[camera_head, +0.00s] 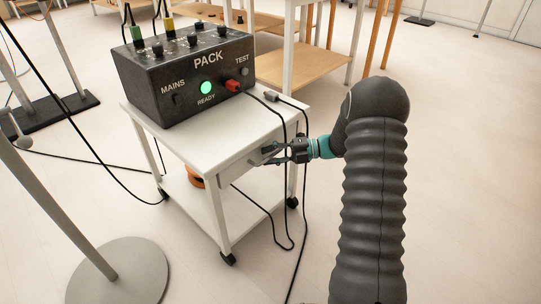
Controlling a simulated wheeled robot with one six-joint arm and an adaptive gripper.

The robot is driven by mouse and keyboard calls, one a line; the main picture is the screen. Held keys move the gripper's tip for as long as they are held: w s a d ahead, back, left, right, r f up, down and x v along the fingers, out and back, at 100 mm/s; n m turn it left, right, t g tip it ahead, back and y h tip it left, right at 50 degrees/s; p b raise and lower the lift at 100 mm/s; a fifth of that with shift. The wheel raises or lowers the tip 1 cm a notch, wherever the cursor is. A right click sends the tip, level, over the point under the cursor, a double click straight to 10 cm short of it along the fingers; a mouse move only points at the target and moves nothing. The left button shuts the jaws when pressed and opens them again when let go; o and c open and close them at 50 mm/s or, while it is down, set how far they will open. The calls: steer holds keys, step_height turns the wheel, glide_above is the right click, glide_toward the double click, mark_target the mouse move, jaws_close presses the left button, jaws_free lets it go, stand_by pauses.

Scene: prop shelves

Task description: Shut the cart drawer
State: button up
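The white cart (215,150) stands in the middle, with its drawer front (238,171) just under the top, on the side facing my arm. A grey handle shows at the drawer front, partly behind my fingers. I cannot tell how far the drawer stands out from the cart. My gripper (269,154) reaches in from the right, level with the drawer, its fingers apart at the handle. I cannot tell whether they touch it.
A black PACK box (185,80) with a green lit button sits on the cart top. Black cables (284,215) hang by the right legs. An orange ring (195,178) lies on the lower shelf. A round stand base (120,275) is at lower left.

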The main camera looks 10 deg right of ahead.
steer(key=shift+d, duration=0.2)
steer(key=s+d+r, duration=0.1)
steer(key=d, duration=1)
steer(key=shift+s+d+r, duration=0.3)
steer(key=shift+s+r, duration=0.05)
steer(key=shift+s, duration=0.05)
